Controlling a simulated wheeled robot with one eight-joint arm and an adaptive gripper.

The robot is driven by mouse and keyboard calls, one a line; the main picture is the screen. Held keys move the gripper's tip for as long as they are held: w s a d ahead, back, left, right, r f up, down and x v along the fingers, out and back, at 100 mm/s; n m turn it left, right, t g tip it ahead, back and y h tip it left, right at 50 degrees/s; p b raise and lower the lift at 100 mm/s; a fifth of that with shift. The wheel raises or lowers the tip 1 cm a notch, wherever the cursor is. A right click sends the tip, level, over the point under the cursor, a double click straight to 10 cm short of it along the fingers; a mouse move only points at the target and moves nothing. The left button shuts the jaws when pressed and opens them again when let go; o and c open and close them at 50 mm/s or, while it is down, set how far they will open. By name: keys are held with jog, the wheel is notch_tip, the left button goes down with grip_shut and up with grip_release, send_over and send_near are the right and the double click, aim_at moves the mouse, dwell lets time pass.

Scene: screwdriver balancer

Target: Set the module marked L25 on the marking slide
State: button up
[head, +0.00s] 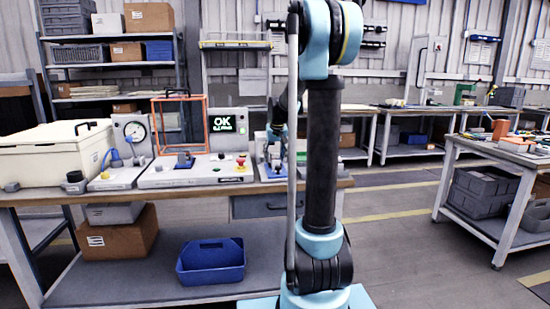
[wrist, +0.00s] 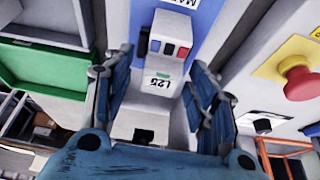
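The module marked L25 (wrist: 157,83) is between my fingers in the wrist view. It is pale, its label reads upside down, and blue and red patches show at its far end. A blue panel (wrist: 204,22) with a partly cut-off label starting "MA" lies just beyond it; I cannot tell whether the module rests on it. My gripper (wrist: 158,72) has one blue finger on each side of the module. I cannot tell whether both fingers touch it. In the head view my arm hides most of the gripper and the module.
A green-edged tray (wrist: 45,65) is left in the wrist view, and a red button on yellow (wrist: 298,80) is right.

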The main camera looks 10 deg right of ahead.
jog(key=v, duration=1.1)
jog(key=shift+r, duration=0.4)
jog(key=shift+s, duration=0.2)
jog(key=s+f, duration=0.8)
jog(key=s, duration=0.5)
jog(key=s+f+g, duration=0.1)
jog(key=s+f, duration=0.6)
jog(key=s, duration=0.6)
jog(key=s+f+g, duration=0.1)
jog(key=s+f, duration=0.7)
jog(key=s, duration=0.5)
jog(key=shift+s+d+f, duration=0.15)
jog(key=shift+s+f, duration=0.1)
jog(key=shift+f, duration=0.05)
jog(key=shift+w+f, duration=0.2)
jog(key=shift+w, duration=0.3)
